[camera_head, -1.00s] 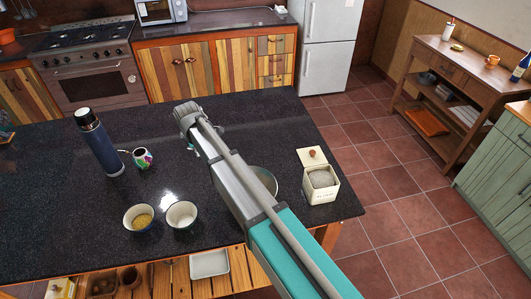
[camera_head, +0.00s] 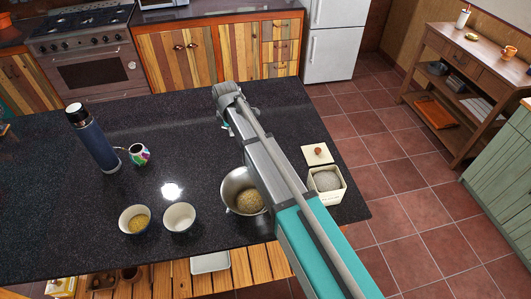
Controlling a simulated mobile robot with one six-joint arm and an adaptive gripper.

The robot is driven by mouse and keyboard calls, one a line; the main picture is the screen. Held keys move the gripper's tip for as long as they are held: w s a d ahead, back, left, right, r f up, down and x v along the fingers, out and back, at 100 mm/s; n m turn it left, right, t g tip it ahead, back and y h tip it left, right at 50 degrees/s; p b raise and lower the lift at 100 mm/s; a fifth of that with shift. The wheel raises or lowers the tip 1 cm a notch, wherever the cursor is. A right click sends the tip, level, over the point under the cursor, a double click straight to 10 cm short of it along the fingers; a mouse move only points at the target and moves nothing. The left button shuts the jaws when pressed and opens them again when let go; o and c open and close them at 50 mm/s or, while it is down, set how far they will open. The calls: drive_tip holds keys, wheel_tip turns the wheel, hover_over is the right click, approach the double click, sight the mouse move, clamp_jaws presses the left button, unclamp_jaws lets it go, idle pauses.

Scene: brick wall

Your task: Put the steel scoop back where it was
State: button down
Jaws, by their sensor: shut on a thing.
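My gripper (camera_head: 226,118) is at the far end of my arm, over the middle of the dark counter (camera_head: 60,210), and mostly hidden behind my wrist. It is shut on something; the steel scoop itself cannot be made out. A steel bowl (camera_head: 231,192) with grain in it stands under my forearm, partly covered by it. A cream square canister (camera_head: 327,195) with pale contents stands to the right of my forearm, its lid (camera_head: 317,154) beside it with a brown knob.
A bowl with yellow grain (camera_head: 135,220) and a pale bowl (camera_head: 180,218) stand at the front. A blue flask (camera_head: 92,140) and a patterned cup (camera_head: 139,154) stand at the left.

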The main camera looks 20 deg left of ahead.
drive_tip(key=shift+s, duration=0.1)
drive_tip(key=s+d+r+p, duration=0.3)
drive_tip(key=s+d, duration=0.6)
drive_tip(key=d, duration=0.3)
drive_tip(key=shift+s+r, duration=0.2)
drive_tip(key=shift+s, duration=0.1)
drive_tip(key=shift+w, duration=0.1)
drive_tip(key=w+a+f+b, duration=0.2)
drive_tip(key=w+f+b, duration=0.1)
drive_tip(key=w+a+f+b, duration=0.2)
drive_tip(key=w+f, duration=0.1)
drive_tip(key=w, duration=0.1)
drive_tip(key=w+a+f+b, duration=0.2)
drive_tip(key=w+f+b, duration=0.1)
drive_tip(key=w, duration=0.1)
drive_tip(key=shift+w+a+b, duration=0.15)
drive_tip(key=shift+a+b, duration=0.1)
drive_tip(key=shift+b, duration=0.05)
drive_tip(key=shift+f, duration=0.1)
